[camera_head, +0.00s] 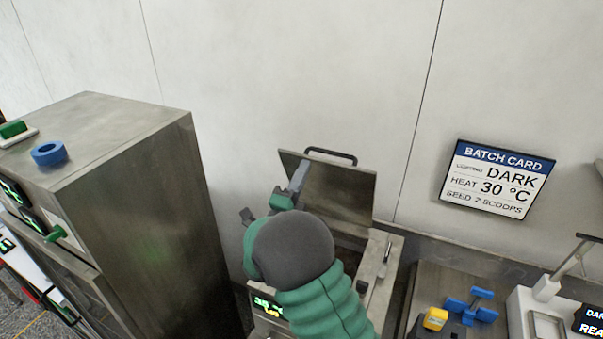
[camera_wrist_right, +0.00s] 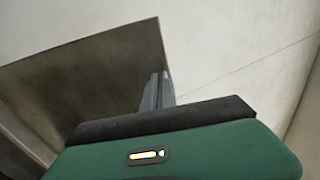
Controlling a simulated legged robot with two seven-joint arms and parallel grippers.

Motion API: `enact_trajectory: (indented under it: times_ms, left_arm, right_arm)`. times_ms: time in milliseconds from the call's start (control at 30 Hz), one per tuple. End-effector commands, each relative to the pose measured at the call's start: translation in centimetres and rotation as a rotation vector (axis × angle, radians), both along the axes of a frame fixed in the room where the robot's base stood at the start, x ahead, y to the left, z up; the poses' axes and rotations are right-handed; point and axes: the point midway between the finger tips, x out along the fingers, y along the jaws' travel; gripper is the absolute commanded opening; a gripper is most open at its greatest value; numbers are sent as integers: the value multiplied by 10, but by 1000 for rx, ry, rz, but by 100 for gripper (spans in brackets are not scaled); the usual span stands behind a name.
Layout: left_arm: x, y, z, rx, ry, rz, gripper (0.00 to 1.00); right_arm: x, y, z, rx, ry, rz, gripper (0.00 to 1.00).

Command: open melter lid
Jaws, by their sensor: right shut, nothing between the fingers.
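The melter (camera_head: 377,268) is a metal box below the wall, with a lit display on its front. Its lid (camera_head: 343,190) stands raised and tilted up at the back, with a dark handle (camera_head: 331,155) on its top edge. My right gripper (camera_head: 301,172) is shut and empty at the lid's left part; whether it touches the lid is unclear. In the right wrist view the shut fingers (camera_wrist_right: 158,90) stand in front of the lid's underside (camera_wrist_right: 90,75). My right arm hides much of the melter's opening. My left gripper is not in view.
A tall metal cabinet (camera_head: 140,210) stands close on the left, with a blue ring (camera_head: 49,152) on top. A batch card (camera_head: 497,179) hangs on the wall. A bench at right holds blue (camera_head: 470,305) and yellow (camera_head: 435,319) items and a white device (camera_head: 522,312).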

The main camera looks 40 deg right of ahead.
Motion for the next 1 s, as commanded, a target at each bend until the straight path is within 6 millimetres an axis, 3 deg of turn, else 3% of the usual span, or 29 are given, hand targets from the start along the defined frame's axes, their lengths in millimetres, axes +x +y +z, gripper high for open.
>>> enact_trajectory:
  times_ms: [267,500,1000]
  left_arm:
    - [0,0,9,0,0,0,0]
    - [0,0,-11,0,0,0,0]
    - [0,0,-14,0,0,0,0]
  right_arm:
    - [17,-45,28,145,53,-6,0]
    - [35,-82,33,188,77,-1,0]
    - [37,-85,35,188,80,0,0]
